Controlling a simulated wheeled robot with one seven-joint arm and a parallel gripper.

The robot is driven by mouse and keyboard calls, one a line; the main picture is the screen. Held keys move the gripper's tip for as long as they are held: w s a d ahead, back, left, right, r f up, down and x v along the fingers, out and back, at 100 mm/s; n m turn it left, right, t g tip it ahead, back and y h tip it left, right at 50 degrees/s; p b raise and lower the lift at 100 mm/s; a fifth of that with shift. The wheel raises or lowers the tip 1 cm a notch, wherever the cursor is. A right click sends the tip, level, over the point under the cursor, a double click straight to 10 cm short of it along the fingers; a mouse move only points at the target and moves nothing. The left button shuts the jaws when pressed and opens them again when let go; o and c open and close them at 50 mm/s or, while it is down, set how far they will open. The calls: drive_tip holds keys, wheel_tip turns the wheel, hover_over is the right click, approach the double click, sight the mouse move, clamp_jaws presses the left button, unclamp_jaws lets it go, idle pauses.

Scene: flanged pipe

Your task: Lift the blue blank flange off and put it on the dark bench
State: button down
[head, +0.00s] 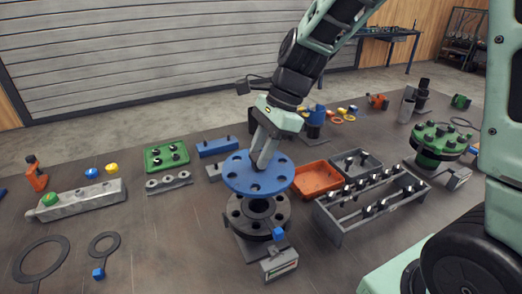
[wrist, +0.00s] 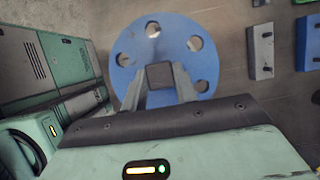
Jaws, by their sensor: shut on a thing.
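The blue blank flange (head: 246,181) is a round disc with bolt holes around its rim. In the head view it appears just above the dark pipe flange (head: 240,218), with a gap between the two. My gripper (head: 263,160) comes down from above and is shut on the grey block at the middle of the blue flange. The wrist view shows the blue flange (wrist: 128,68) with the fingers (wrist: 160,88) on either side of that square block. The dark bench (head: 165,235) spreads around the pipe.
An orange tray (head: 316,178) and a grey bolt rack (head: 345,226) stand to the right of the pipe. A green flange (head: 436,143) is farther right. A green tray (head: 165,155) and a grey block (head: 85,201) lie left. Flat rings lie front left. Bare bench shows left of the pipe.

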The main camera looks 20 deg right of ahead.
drive_tip(key=shift+r+p, duration=2.1)
drive_tip(key=shift+r, duration=0.15)
